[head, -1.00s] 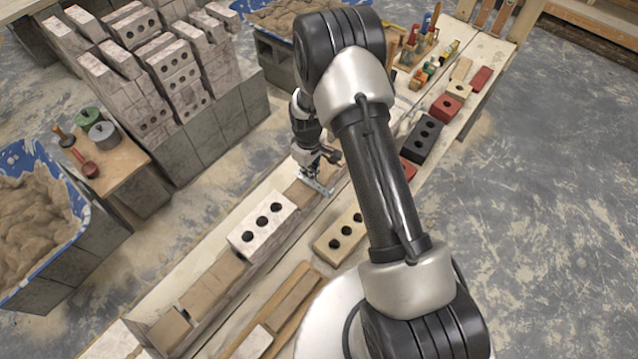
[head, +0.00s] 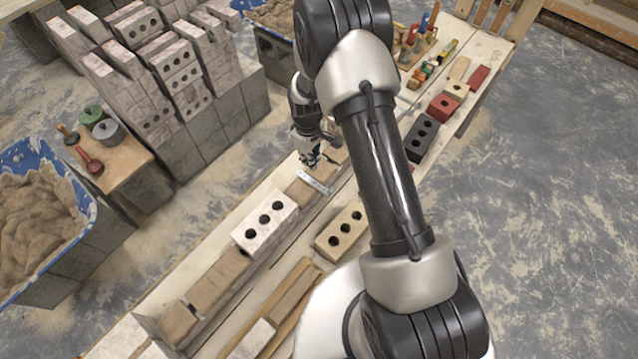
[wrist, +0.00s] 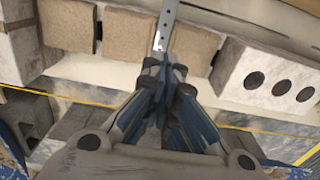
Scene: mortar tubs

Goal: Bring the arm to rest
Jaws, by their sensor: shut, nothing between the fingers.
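My gripper (head: 312,160) is shut and empty, above the long pale bench (head: 160,285) in the head view. In the wrist view my gripper (wrist: 165,75) shows its closed fingers with blue sides. A flat metal strip with holes (head: 313,182) lies by the brown blocks just below the fingertips. It also shows in the wrist view (wrist: 165,28), right ahead of the fingers. Whether the fingertips touch it is hard to tell, but in the head view they appear apart.
A white three-hole brick (head: 264,222) and a tan one (head: 341,231) stand near the arm. Brick stacks (head: 160,75) rise behind left. A blue mortar tub (head: 40,215) and a small tool table (head: 112,160) are at left. Open floor (head: 550,200) lies at right.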

